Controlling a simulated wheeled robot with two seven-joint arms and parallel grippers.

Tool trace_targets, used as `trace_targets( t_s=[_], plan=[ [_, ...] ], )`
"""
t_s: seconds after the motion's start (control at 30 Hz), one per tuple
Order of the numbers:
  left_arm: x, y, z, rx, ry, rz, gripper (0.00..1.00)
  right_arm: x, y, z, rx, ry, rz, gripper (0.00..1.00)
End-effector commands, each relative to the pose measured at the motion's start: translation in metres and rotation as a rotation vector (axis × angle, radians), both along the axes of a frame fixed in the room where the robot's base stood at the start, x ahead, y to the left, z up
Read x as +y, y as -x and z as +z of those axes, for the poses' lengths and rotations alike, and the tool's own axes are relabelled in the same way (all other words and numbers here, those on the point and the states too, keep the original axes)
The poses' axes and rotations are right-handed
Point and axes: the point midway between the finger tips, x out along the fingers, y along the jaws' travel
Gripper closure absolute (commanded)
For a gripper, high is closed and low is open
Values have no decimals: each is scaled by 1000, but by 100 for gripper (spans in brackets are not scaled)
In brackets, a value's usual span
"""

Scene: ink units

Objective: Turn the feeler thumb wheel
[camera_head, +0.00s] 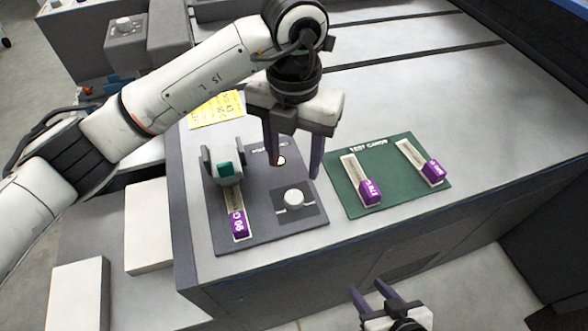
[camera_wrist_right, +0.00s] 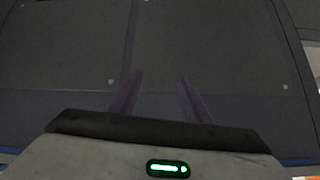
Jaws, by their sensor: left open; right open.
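A dark grey panel (camera_head: 260,232) lies on the bench top. A round white knob (camera_head: 293,198) sits on its darker square, with a pale mark beside it. A grey bracket with a teal block (camera_head: 226,169) stands at the panel's left, above a pale strip with a purple end (camera_head: 239,224). I cannot tell for sure which part is the feeler thumb wheel. My left gripper (camera_head: 292,171) is open, pointing down above the panel, its fingers apart and empty just behind the knob. My right gripper (camera_head: 372,288) is open and empty in front of the bench; its fingers also show in the right wrist view (camera_wrist_right: 157,86).
A green test card mat (camera_head: 392,180) lies right of the panel with two purple-ended cards (camera_head: 361,180) (camera_head: 420,163). A yellow note (camera_head: 215,110) lies behind the panel. White blocks (camera_head: 148,225) stand at the left. The bench top behind the mat is clear.

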Motion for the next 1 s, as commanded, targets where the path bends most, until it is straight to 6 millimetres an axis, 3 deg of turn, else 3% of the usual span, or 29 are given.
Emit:
trace_targets(
  t_s=[0.27, 0.5, 0.7, 0.93, 1.0],
  plan=[
    [1, 2, -47, 6, -1, 0, 51, 0, 16, -3, 34, 2, 0, 56],
    [0, 2, -85, 4, -1, 0, 51, 0, 16, 0, 34, 2, 0, 56],
    [0, 1, -97, 2, 0, -1, 51, 0, 12, 3, 26, 2, 1, 56],
    [0, 1, -98, 1, 1, -2, 51, 0, 7, 6, 16, 1, 0, 56],
    [0, 1, -98, 1, 1, -2, 59, 0, 7, 6, 16, 1, 0, 56]
  ],
)
